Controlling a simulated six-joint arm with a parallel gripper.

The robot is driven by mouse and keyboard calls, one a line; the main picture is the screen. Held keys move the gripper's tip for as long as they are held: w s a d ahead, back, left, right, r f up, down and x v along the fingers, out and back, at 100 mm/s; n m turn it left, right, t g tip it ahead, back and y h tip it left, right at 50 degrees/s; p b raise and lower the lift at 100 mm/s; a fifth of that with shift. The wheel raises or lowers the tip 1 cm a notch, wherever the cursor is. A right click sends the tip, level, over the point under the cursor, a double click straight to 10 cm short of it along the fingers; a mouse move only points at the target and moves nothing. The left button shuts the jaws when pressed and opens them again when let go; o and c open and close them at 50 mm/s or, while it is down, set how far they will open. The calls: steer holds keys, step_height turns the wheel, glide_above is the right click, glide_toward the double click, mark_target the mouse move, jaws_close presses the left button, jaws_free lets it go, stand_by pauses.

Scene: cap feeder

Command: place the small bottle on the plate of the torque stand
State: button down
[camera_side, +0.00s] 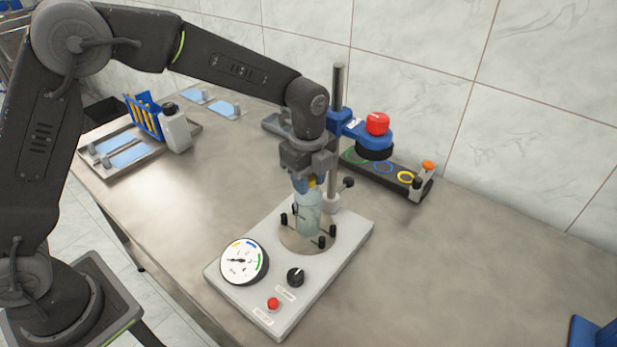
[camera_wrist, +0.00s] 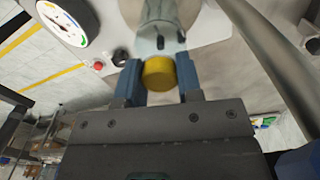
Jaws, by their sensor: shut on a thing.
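The small bottle (camera_side: 309,213) is pale, clear and upright, with a yellow cap that also shows in the wrist view (camera_wrist: 159,75). My gripper (camera_side: 306,184) is shut on the top of the bottle, its blue fingers on either side of the cap in the wrist view (camera_wrist: 158,70). The bottle stands over the round metal plate (camera_side: 292,242) of the torque stand (camera_side: 345,236), among the black pegs. I cannot tell whether its base touches the plate.
The stand's dial (camera_side: 244,261), black knob (camera_side: 295,277) and red button (camera_side: 273,304) lie in front. A column (camera_side: 337,100) with a blue head and red knob (camera_side: 377,123) rises behind. A black rack with coloured rings (camera_side: 405,177) is behind right.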

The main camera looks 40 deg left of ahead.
steer(key=shift+f, duration=0.15)
steer(key=c, duration=0.8)
jaws_free()
step_height(320, 180, up, 12)
steer(key=shift+r, duration=0.2)
